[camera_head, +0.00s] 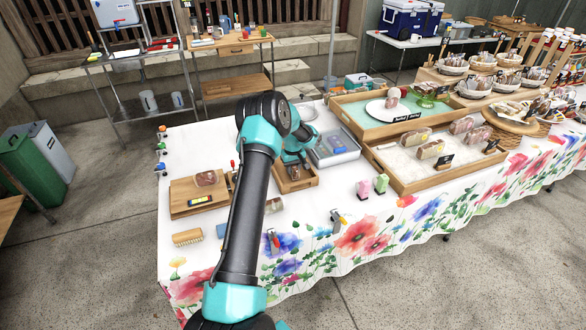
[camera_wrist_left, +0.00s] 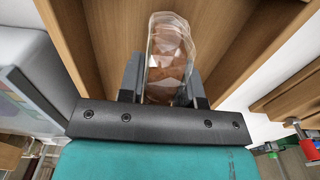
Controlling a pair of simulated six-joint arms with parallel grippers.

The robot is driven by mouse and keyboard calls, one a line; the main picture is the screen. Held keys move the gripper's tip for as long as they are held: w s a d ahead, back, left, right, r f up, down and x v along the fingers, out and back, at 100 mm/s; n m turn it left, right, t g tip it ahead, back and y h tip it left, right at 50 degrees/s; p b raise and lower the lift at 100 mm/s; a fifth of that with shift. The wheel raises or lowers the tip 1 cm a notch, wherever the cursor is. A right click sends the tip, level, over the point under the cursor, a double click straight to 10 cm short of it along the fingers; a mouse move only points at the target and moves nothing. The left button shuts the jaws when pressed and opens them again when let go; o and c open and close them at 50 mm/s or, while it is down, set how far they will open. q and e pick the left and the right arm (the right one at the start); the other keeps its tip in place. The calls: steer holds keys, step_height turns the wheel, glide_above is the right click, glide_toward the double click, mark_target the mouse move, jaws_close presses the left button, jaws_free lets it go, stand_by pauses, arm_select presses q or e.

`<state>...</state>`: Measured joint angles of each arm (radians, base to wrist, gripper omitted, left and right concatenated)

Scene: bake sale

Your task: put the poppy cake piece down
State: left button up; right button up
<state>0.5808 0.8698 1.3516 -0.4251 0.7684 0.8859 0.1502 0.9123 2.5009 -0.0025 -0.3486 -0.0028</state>
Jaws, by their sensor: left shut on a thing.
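The wrapped poppy cake piece (camera_wrist_left: 168,55) is a brown slice in clear film. In the left wrist view it stands between the two fingers of my left gripper (camera_wrist_left: 163,88), which is shut on it. Below the piece is a small wooden tray (camera_wrist_left: 105,30) with raised sides. In the head view my left gripper (camera_head: 295,166) is over this small tray (camera_head: 312,181) on the flowered table. The arm and gripper hide much of the tray and piece there. I cannot tell whether the piece touches the tray floor. My right gripper is not in view.
A grey metal box (camera_head: 336,158) stands right beside the small tray. A wooden board (camera_head: 183,192) with a wrapped piece (camera_head: 206,178) lies to the left. Larger wooden trays (camera_head: 405,187) with wrapped goods are on the right. The white cloth at the front is partly clear.

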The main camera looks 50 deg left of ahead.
arm_select(q)
steer(key=shift+o, duration=0.9)
steer(key=shift+f, duration=0.15)
steer(key=o, duration=0.5)
steer(key=shift+c, duration=0.2)
step_height(320, 180, up, 12)
steer(key=shift+r, duration=0.2)
